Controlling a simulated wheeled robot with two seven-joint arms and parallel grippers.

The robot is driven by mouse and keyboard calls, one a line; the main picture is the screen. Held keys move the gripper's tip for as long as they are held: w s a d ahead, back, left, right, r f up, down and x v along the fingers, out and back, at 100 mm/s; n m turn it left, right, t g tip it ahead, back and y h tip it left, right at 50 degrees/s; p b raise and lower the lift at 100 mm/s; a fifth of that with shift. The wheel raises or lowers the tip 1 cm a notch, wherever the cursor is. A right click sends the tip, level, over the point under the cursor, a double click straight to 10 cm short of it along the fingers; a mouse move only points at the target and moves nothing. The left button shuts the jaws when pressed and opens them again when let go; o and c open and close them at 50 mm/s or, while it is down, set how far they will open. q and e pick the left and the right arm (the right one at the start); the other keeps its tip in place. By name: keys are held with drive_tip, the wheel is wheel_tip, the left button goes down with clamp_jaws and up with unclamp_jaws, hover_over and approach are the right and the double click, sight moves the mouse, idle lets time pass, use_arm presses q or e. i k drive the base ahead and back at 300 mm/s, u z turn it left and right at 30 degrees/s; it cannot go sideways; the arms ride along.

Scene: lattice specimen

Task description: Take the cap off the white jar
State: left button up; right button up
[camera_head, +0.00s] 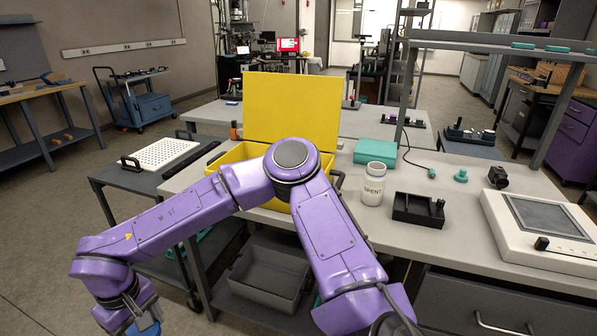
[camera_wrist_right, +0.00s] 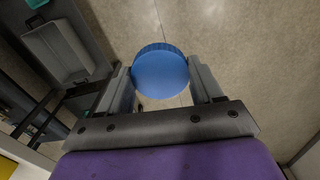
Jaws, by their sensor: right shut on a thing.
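The white jar (camera_head: 373,188), marked "SPENT", stands upright on the grey bench right of the yellow box. Its top shows a pale round rim with no blue cap on it. My right gripper (camera_head: 130,312) is at the lower left of the head view, far from the jar, with the arm bent across the scene. It is shut on a round blue cap (camera_head: 147,328). In the right wrist view, the cap (camera_wrist_right: 160,72) with its ribbed edge sits between the two fingers of my right gripper (camera_wrist_right: 161,85), above the floor. My left gripper is out of view.
An open yellow box (camera_head: 292,105) stands on the bench behind my arm. A black holder (camera_head: 418,210) and a white device (camera_head: 540,235) are right of the jar. A dark side table (camera_head: 125,185) bears a white perforated plate (camera_head: 162,154). A grey bin (camera_head: 268,278) sits on the lower shelf.

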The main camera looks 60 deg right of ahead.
sight(374, 180)
drive_tip(key=k, duration=0.4)
drive_tip(key=z, duration=0.75)
